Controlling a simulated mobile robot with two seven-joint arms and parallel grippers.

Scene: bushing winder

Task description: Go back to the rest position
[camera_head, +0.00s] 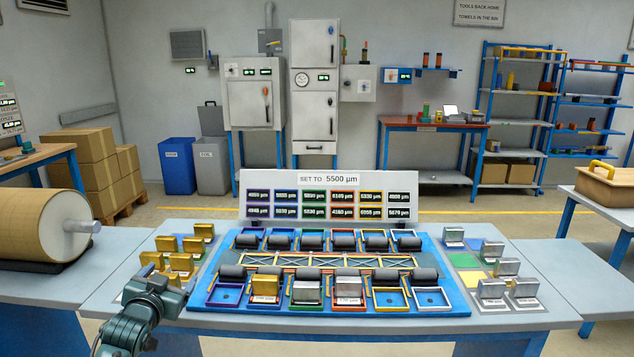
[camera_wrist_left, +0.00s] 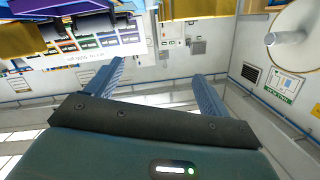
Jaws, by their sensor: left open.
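My left gripper (camera_head: 156,290) is low at the left in the head view, at the front left part of the table (camera_head: 110,290). In the left wrist view its two blue fingers (camera_wrist_left: 160,80) are spread apart with nothing between them. It is beside the blue fixture (camera_head: 455,300) and in front of several gold blocks (camera_head: 181,264). The fixture holds two rows of dark rollers. One gold block (camera_head: 265,286) and two silver blocks (camera_head: 307,288) stand in its front slots. My right gripper is in neither view.
Several silver blocks (camera_head: 491,290) stand on the table's right side. A panel reading "SET TO 5500 µm" (camera_head: 318,179) stands behind the fixture. A large tan roll (camera_head: 38,225) lies at the left. A lidded tan box (camera_head: 605,186) sits on the right table.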

